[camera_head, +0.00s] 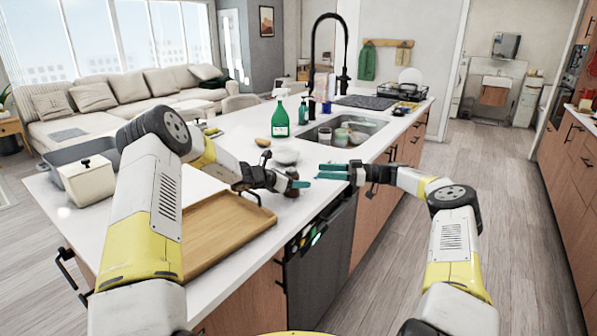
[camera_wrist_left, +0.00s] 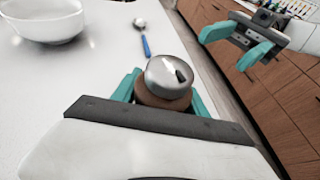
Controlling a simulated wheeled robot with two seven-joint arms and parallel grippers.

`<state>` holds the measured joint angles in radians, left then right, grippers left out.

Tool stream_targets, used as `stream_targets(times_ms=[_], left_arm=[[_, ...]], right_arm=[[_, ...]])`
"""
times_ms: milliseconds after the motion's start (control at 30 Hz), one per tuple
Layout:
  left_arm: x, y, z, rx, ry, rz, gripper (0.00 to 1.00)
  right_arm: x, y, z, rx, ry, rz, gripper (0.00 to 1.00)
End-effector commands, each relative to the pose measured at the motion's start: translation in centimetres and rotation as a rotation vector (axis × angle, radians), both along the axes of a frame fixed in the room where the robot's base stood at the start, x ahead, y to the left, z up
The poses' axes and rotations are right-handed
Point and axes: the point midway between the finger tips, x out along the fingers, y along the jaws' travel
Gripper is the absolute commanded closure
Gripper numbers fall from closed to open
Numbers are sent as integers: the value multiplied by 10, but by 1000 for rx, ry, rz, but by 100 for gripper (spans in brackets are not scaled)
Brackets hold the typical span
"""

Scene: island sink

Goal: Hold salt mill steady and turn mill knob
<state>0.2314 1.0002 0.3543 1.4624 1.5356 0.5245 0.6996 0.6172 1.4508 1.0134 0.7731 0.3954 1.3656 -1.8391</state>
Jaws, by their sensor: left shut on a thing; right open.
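The salt mill has a brown body and a shiny metal knob on top (camera_wrist_left: 170,76). In the left wrist view it stands between the teal fingers of my left gripper (camera_wrist_left: 164,97), which is shut on its body. In the head view the mill (camera_head: 292,189) is small, dark and partly hidden by my left gripper (camera_head: 288,184) near the counter's right edge. My right gripper (camera_head: 331,171) is open and empty, pointing left toward the mill, apart from it. The right gripper also shows in the left wrist view (camera_wrist_left: 236,44), to the right of the knob.
A white bowl (camera_head: 286,156) stands just behind the mill, and a blue-handled spoon (camera_wrist_left: 144,39) lies beyond it. A wooden tray (camera_head: 228,238) lies in front. A green bottle (camera_head: 279,121) stands by the sink (camera_head: 376,125). The counter edge drops off right of the mill.

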Motion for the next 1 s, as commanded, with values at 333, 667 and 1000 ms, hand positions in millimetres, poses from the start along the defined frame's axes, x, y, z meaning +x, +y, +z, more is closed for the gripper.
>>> stream_targets(times_ms=[333, 667, 1000], left_arm=[[0, -1, 0, 0, 1, -2, 98], [-1, -1, 0, 0, 1, -2, 98], [-1, -1, 0, 0, 1, -2, 98]], right_arm=[[8, 70, 0, -2, -1, 3, 54], [12, 96, 0, -3, -1, 0, 54], [12, 96, 0, -3, -1, -1, 74]])
